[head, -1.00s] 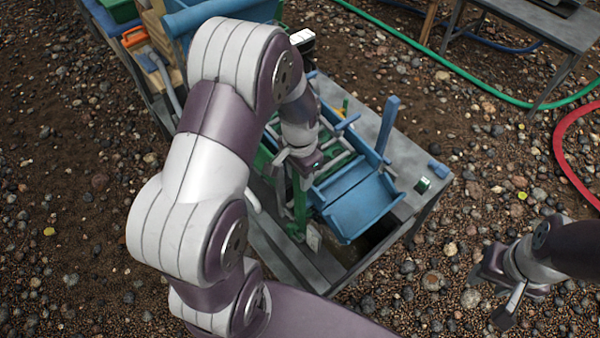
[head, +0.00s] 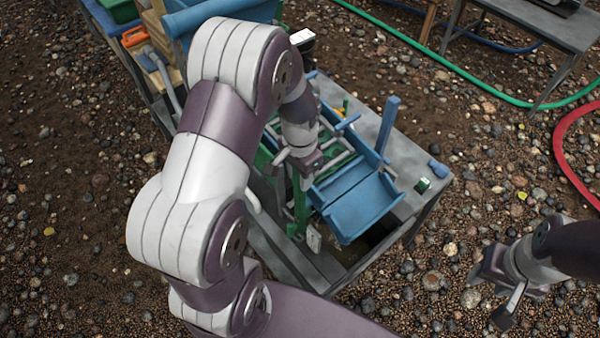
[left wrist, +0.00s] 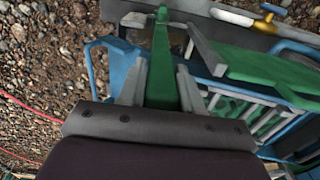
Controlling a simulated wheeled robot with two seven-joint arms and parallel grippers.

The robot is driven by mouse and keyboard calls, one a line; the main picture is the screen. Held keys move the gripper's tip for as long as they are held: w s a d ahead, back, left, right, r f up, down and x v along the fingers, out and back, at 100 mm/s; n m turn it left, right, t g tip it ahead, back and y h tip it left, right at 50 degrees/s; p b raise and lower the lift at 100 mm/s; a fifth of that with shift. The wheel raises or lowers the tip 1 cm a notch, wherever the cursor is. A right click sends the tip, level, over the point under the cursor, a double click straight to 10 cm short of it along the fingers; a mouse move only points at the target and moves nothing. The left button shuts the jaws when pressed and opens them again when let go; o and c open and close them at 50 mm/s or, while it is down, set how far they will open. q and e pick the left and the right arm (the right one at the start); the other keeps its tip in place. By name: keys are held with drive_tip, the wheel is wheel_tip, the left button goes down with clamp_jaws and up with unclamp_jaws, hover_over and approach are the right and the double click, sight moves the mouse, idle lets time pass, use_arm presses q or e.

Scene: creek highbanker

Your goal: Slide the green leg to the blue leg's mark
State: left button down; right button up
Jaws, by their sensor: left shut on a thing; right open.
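The green leg (head: 300,208) is an upright green bar on the near left side of the blue sluice, partly hidden by my left arm. My left gripper (head: 294,172) is shut on it near its upper part; in the left wrist view the green leg (left wrist: 160,60) runs between the two grey fingers. The blue leg (head: 388,125) stands upright at the sluice's right side. A small pale plate (head: 313,238) is by the green leg's foot; any marks on it are too small to read. My right gripper (head: 498,290) is open and empty over the gravel.
The blue sluice tray (head: 362,205) sits in a grey metal bench (head: 425,165) with an opening below it. A small green-topped item (head: 423,185) lies on the bench. Green and red hoses cross the gravel at the right. Crates and tools stand at the upper left.

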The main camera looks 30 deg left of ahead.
use_arm(q)
wheel_tip(320, 180, up, 7)
drive_tip(key=p, duration=0.6)
drive_tip(key=shift+w+f, duration=0.1)
drive_tip(key=shift+f, duration=0.25)
drive_tip(key=c, duration=0.8)
unclamp_jaws()
drive_tip(key=shift+c, duration=0.2)
wheel_tip(320, 180, up, 13)
drive_tip(key=b, duration=0.1)
drive_tip(key=shift+f, duration=0.2)
